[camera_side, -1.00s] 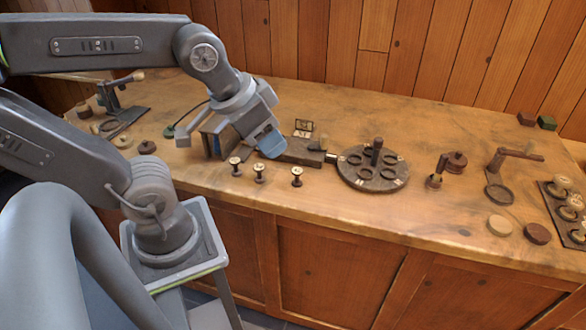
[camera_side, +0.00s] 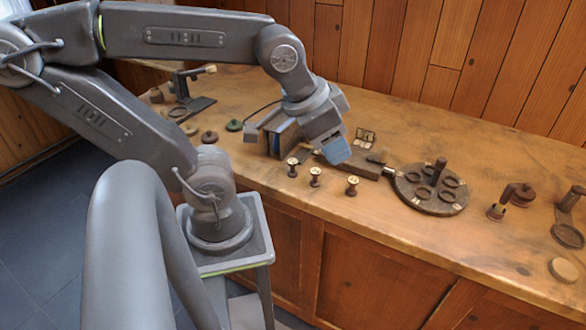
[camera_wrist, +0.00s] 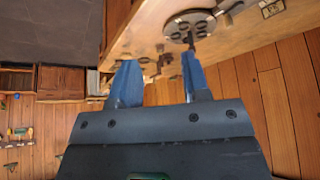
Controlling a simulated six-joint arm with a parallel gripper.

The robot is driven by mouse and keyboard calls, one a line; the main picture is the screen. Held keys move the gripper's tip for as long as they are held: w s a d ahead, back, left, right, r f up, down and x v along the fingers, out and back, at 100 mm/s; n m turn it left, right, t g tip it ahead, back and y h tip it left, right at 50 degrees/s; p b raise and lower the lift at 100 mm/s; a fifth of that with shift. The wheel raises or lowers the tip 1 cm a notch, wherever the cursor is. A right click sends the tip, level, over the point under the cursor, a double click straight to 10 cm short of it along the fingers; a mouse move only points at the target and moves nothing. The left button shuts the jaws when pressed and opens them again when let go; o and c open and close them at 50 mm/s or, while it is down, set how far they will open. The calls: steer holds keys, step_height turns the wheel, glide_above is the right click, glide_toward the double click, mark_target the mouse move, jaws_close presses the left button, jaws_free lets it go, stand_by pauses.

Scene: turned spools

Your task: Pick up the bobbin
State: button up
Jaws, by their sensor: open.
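Three small turned bobbins with pale tops and dark bases stand upright in a row near the bench's front edge in the side view: a left bobbin (camera_side: 292,167), a middle bobbin (camera_side: 315,177) and a right bobbin (camera_side: 352,186). My gripper (camera_wrist: 160,80) is open, with its two blue fingers wide apart and nothing held between them. In the side view, a blue finger (camera_side: 337,150) shows just behind the bobbins, apart from them. The other finger is not clear there. Small brown shapes beyond the fingers in the wrist view are too blurred to name.
A round dark turntable (camera_side: 430,203) with ring recesses and a central post stands right of the bobbins. A dark block (camera_side: 358,169) lies behind them. A holder with a crank (camera_side: 498,212) stands further right. Bare bench (camera_side: 480,270) shows in front at right.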

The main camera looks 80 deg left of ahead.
stand_by(0.5)
steer(key=o, duration=0.3)
steer(key=shift+o, duration=0.2)
steer(key=n+g+y, duration=0.4)
steer(key=n+g, duration=0.1)
steer(key=n, duration=1.2)
glide_toward(293, 162)
steer(key=shift+y, duration=0.3)
steer(key=shift+d+x, duration=0.1)
steer(key=shift+x, duration=2.7)
steer(key=shift+d+x, duration=0.15)
steer(key=shift+x, duration=2.7)
